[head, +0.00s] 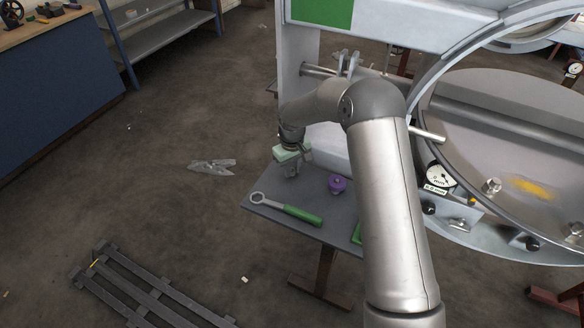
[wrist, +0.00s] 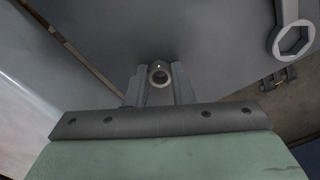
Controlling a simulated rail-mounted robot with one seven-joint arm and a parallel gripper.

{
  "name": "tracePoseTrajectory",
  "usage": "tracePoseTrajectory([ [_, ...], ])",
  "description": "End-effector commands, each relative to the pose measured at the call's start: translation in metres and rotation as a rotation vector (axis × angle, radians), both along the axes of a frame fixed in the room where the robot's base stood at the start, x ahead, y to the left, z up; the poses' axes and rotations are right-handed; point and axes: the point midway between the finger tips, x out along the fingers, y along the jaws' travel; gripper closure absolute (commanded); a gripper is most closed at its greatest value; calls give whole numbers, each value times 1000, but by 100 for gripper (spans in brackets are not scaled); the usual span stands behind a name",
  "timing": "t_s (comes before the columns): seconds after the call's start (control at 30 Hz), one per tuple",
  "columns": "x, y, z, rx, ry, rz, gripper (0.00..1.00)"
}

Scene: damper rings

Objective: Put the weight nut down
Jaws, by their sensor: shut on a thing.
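My gripper (head: 291,170) is over the far left part of the small grey table (head: 335,233) in the head view. In the wrist view my gripper (wrist: 159,74) has its two fingers closed on the weight nut (wrist: 161,85), a small grey metal ring with a dark hole. The nut is between the fingertips, above the grey tabletop (wrist: 215,45). I cannot tell whether it touches the surface. In the head view the nut is too small and hidden to make out.
A ring spanner with a green handle (head: 302,214) lies along the table's front left. A purple knob-like piece (head: 337,184) stands to the right of my gripper. A green-edged item (head: 357,234) is partly behind my arm. The large round machine (head: 470,130) rises at right.

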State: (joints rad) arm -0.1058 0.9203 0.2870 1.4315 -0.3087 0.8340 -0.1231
Motion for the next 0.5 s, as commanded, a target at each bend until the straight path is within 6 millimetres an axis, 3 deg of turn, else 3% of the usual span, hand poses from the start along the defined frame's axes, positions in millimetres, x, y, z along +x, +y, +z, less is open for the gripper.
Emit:
tracePoseTrajectory([
  [0.23,0,0,-4,0,0,0,100],
  [0.27,0,0,-4,0,0,0,71],
  [0.3,0,0,-4,0,0,0,59],
  [0.5,0,0,-4,0,0,0,57],
])
